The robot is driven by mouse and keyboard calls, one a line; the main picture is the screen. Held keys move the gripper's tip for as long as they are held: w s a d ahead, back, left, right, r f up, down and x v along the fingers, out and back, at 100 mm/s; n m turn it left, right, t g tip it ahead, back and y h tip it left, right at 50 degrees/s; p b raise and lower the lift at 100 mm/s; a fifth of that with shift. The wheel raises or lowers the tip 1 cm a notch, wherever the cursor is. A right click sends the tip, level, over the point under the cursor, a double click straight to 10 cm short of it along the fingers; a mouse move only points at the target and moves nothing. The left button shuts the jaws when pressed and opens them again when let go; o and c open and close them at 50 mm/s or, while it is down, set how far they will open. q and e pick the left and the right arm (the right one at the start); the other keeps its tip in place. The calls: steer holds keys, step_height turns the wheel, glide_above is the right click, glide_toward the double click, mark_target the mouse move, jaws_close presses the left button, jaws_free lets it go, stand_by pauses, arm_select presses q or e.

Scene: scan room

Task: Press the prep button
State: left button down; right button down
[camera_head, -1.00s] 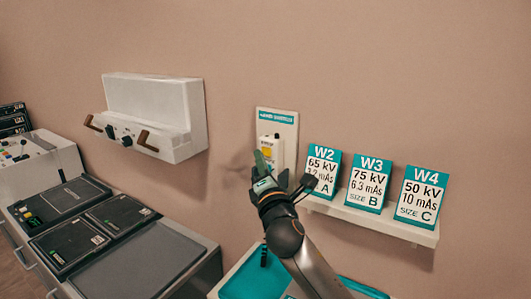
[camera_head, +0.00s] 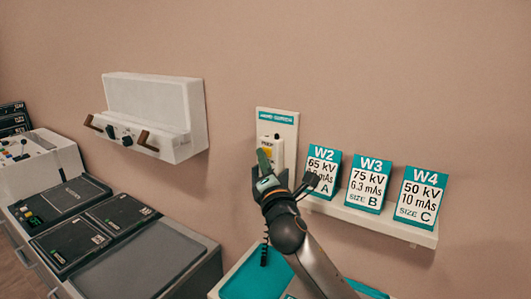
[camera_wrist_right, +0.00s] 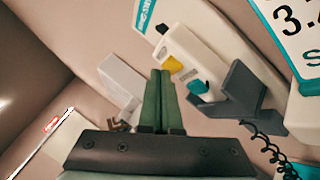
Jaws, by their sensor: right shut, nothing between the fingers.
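A white hand switch (camera_head: 277,146) hangs on a wall panel with a teal label strip (camera_head: 276,117). In the right wrist view it has a yellow button (camera_wrist_right: 172,64) and a teal button (camera_wrist_right: 197,87); the yellow one lies nearer my fingertips. In the head view small print, seemingly "PREP", sits above the yellow patch. My right gripper (camera_head: 263,154) is shut and empty, its green fingers pointing up in front of the switch's left side. In the right wrist view the fingertips (camera_wrist_right: 161,73) are just left of the yellow button; contact cannot be told. My left gripper is not in view.
A grey holder (camera_wrist_right: 248,97) and coiled cord (camera_wrist_right: 270,150) are close to the switch. A shelf (camera_head: 370,218) with cards W2, W3 and W4 stands to the right. A white wall unit (camera_head: 152,110) with brown handles is to the left. A console (camera_head: 140,262) is lower left.

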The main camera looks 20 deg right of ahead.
steer(key=shift+w+d, duration=0.25)
steer(key=shift+d, duration=0.1)
stand_by(0.3)
stand_by(0.4)
steer(key=shift+s+a+p, duration=0.35)
steer(key=shift+s+a, duration=0.25)
steer(key=shift+a, duration=0.15)
steer(key=shift+s+a+p, duration=0.2)
steer(key=shift+s+a, duration=0.6)
steer(key=shift+a, duration=0.2)
steer(key=shift+s+a+p, duration=0.15)
steer(key=shift+s+a, duration=0.6)
steer(key=shift+a, duration=0.25)
